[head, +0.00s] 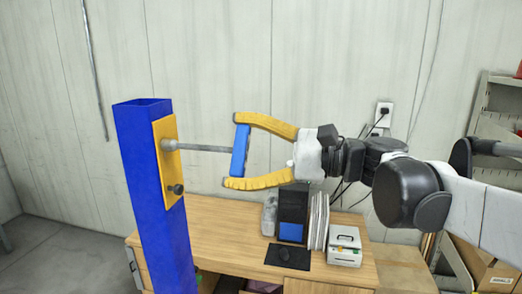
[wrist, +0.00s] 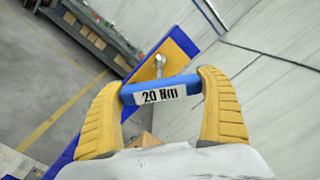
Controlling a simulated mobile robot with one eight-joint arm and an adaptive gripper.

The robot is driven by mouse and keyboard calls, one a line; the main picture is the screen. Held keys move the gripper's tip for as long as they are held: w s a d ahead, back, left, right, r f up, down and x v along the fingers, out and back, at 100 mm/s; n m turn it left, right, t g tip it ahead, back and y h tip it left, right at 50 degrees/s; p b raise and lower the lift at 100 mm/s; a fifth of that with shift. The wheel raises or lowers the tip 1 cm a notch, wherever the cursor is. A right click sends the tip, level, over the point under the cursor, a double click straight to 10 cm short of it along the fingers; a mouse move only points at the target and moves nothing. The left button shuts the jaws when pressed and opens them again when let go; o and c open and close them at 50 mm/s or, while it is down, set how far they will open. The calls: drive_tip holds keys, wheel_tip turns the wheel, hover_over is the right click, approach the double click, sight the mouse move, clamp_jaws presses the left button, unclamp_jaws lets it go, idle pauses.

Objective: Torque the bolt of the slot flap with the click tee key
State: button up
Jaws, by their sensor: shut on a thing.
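The click tee key has a blue crossbar handle (head: 240,150) and a long grey shaft (head: 205,148). A label on the handle reads "20 Nm" in the wrist view (wrist: 160,96). My gripper (head: 236,151) is shut on the handle, with its yellow fingers at the two ends. The slot flap (head: 163,172) is a yellow plate on the blue post (head: 150,190). The shaft points level at the flap's upper part, and its tip meets or covers a rounded grey end there. The bolt itself is hidden or cannot be told apart. A dark knob (head: 176,189) sits lower on the flap.
A wooden desk (head: 235,240) stands behind and below, bearing a black-and-blue box (head: 292,215), papers and a white device (head: 345,246). Grey shelving (head: 495,120) is at the right. The air around the handle is clear.

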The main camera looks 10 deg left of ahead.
drive_tip(key=shift+n, duration=0.3)
drive_tip(key=shift+d, duration=0.15)
drive_tip(key=shift+d, duration=0.65)
drive_tip(key=d, duration=0.5)
drive_tip(key=shift+s, duration=0.25)
